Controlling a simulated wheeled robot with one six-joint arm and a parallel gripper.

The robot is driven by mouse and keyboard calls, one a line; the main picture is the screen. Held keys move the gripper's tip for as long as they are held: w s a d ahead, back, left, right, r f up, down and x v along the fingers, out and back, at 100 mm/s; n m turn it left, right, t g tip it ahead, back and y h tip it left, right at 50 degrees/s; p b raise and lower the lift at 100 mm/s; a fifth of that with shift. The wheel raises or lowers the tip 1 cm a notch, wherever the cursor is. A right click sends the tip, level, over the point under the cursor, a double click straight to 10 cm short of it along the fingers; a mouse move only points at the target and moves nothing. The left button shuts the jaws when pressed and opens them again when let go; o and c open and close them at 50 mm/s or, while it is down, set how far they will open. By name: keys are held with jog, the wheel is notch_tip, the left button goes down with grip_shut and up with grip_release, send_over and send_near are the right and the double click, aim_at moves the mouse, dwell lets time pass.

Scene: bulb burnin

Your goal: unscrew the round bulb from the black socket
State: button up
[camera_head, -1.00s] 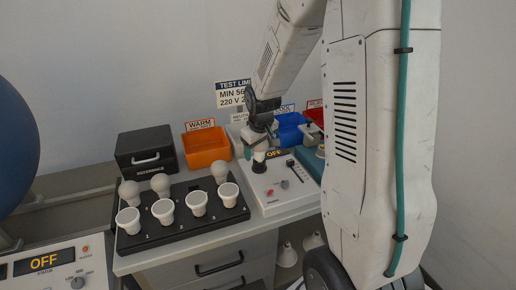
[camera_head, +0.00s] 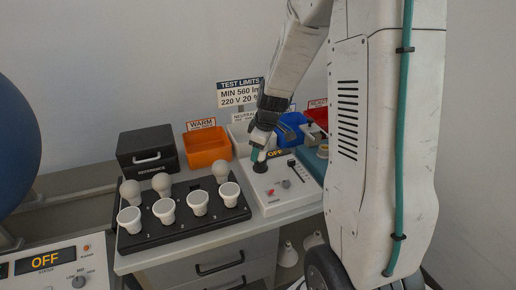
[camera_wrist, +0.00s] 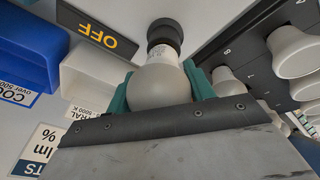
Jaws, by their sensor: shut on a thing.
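The round bulb (camera_wrist: 160,84) fills the middle of the wrist view, its grey globe between the teal fingers of my gripper (camera_wrist: 158,92). Its neck points into the black socket (camera_wrist: 164,32), and bulb and socket look in line. In the head view my gripper (camera_head: 257,152) stands over the black socket (camera_head: 260,167) on the white tester box, and hides most of the bulb there. The jaws are shut on the bulb. How far the base sits in the socket cannot be told.
A black tray (camera_head: 180,235) of several bulbs lies left of the white tester (camera_head: 275,205), whose display (camera_head: 276,153) reads OFF. Orange (camera_head: 207,147), white and blue (camera_head: 291,127) bins and a black case (camera_head: 148,148) stand behind. A slider (camera_head: 291,163) is right of the socket.

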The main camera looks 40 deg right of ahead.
jog(key=n, duration=0.2)
jog(key=n+y, duration=0.1)
jog(key=n, duration=0.1)
jog(key=shift+s+n, duration=0.2)
jog(key=shift+n, duration=0.1)
jog(key=n+g+y, duration=0.1)
jog(key=n, duration=0.3)
jog(key=shift+s+a, duration=0.1)
jog(key=n+g, duration=0.1)
jog(key=n, duration=0.4)
jog(key=shift+s+a+y, duration=0.1)
jog(key=shift+a+y, duration=0.05)
jog(key=shift+y, duration=0.25)
jog(key=n+g, duration=0.1)
jog(key=n, duration=0.2)
jog(key=shift+s+a, duration=0.1)
jog(key=shift+s, duration=0.05)
jog(key=o, duration=0.9)
jog(key=shift+a, duration=0.1)
jog(key=shift+c, duration=0.2)
